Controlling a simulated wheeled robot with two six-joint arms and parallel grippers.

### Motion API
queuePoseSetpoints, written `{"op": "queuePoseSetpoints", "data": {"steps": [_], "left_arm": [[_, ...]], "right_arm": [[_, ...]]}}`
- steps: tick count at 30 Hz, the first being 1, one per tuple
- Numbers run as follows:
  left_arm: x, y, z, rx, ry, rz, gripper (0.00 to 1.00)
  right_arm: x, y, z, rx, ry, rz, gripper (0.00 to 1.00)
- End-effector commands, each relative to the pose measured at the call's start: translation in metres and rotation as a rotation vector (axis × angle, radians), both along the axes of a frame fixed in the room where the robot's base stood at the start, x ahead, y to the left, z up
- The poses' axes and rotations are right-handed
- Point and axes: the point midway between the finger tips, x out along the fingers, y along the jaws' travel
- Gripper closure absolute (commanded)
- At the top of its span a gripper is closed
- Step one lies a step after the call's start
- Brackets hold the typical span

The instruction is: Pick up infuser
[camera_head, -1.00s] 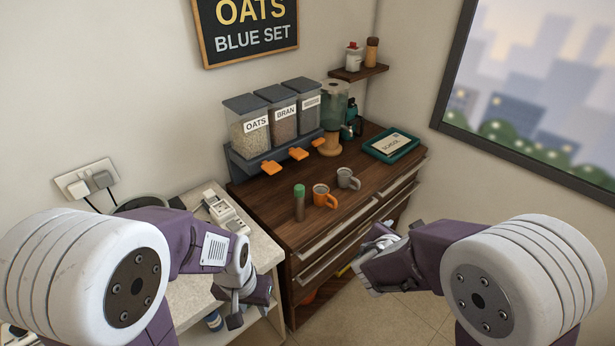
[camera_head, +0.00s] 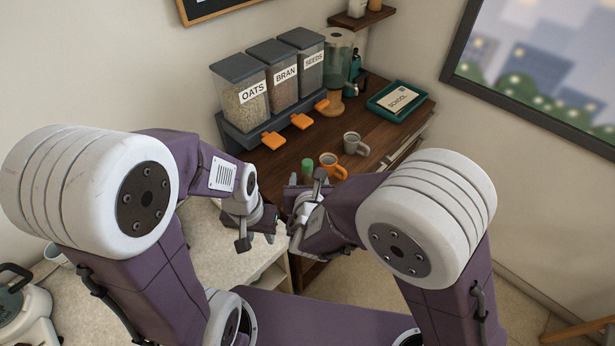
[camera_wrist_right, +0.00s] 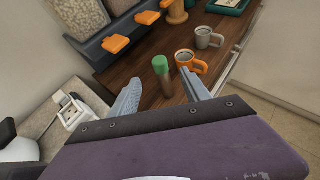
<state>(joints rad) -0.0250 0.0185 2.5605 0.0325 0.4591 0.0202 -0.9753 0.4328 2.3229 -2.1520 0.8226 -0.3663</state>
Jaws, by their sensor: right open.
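The slim upright cylinder with a green top and dark body (camera_wrist_right: 161,75) is the likeliest infuser. It stands on the wooden counter, left of an orange mug, in the right wrist view. In the head view only its green top (camera_head: 307,164) shows clearly; my right gripper hides the rest. My right gripper (camera_wrist_right: 161,82) is open and empty. Its two fingers point toward the cylinder, which appears between and beyond them. My left gripper (camera_head: 257,238) hangs to the left near the pale counter; its finger gap is unclear.
The orange mug (camera_head: 333,166) and a grey mug (camera_head: 355,144) stand close to the right of the cylinder. My two grippers are close together.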

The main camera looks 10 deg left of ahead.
Motion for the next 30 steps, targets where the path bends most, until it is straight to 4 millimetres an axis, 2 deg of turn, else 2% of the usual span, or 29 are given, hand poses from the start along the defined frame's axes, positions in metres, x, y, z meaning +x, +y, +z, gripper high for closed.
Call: {"op": "queuePoseSetpoints", "data": {"steps": [6, 11, 16, 19, 27, 30], "left_arm": [[0.0, 0.0, 0.006, 0.0, 0.0, 0.0, 0.64], [0.0, 0.0, 0.008, 0.0, 0.0, 0.0, 0.64], [0.0, 0.0, 0.021, 0.0, -0.001, 0.0, 0.64], [0.0, 0.0, 0.022, 0.0, 0.0, 0.0, 0.64], [0.0, 0.0, 0.021, 0.0, 0.0, 0.0, 0.64], [0.0, 0.0, 0.021, 0.0, 0.0, 0.0, 0.64]], "right_arm": [[0.028, 0.004, -0.015, -0.002, 0.003, -0.004, 0.45], [0.033, 0.006, -0.017, -0.001, 0.002, -0.003, 0.45], [0.06, 0.011, -0.028, -0.004, 0.003, -0.005, 0.45], [0.072, 0.014, -0.036, 0.0, 0.001, -0.004, 0.45], [0.077, 0.015, -0.039, 0.001, 0.0, -0.003, 0.45], [0.076, 0.015, -0.039, 0.0, 0.0, -0.002, 0.72]]}}
